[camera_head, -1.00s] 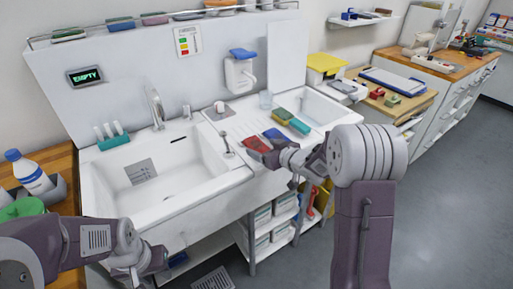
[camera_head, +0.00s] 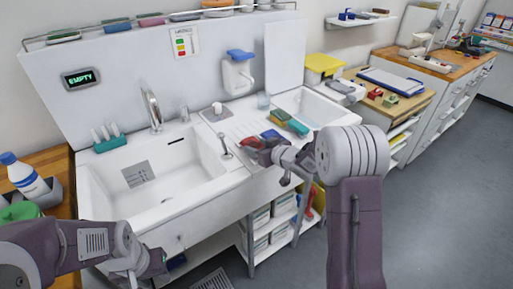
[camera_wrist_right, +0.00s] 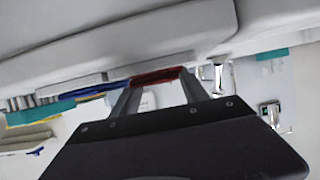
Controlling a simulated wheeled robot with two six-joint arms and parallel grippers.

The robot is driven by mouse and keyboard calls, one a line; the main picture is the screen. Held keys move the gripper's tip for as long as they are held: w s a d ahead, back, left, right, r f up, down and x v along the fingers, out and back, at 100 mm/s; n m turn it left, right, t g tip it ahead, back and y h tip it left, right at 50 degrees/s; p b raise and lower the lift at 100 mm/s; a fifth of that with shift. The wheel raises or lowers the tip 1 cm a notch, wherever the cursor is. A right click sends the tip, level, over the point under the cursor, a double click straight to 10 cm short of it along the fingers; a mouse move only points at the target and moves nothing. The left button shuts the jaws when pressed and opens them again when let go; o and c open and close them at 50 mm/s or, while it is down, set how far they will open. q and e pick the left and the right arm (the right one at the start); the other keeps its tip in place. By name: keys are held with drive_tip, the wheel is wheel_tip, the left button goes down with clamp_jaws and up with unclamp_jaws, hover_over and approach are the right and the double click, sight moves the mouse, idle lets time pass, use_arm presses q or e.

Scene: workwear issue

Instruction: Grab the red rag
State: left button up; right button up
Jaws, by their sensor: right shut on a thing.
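The red rag (camera_head: 248,142) is on the draining board right of the large sink, partly covered by my right gripper. My right gripper (camera_head: 259,150) is shut on it; in the right wrist view the red rag (camera_wrist_right: 158,76) shows as a band across the two fingertips. A blue rag (camera_head: 271,134) lies just behind and to the right, and it also shows in the right wrist view (camera_wrist_right: 90,91). My left gripper (camera_head: 158,262) is low in front of the sink unit, away from the rags; its fingers are too unclear to read.
The large white sink basin (camera_head: 165,170) is left of the rags, with a tap (camera_head: 152,110) behind it. Green and yellow sponges (camera_head: 288,122) lie right of the blue rag. A small basin (camera_head: 312,108) is further right. A white dispenser (camera_head: 238,70) hangs behind.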

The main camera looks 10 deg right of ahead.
drive_tip(key=r, duration=0.1)
drive_tip(key=r+p, duration=0.1)
drive_tip(key=r, duration=0.2)
drive_tip(key=shift+s+d+r+p, duration=0.3)
drive_tip(key=shift+s+r, duration=0.05)
drive_tip(key=s+d+r+p, duration=0.3)
drive_tip(key=s+d+r, duration=0.3)
drive_tip(key=s, duration=0.3)
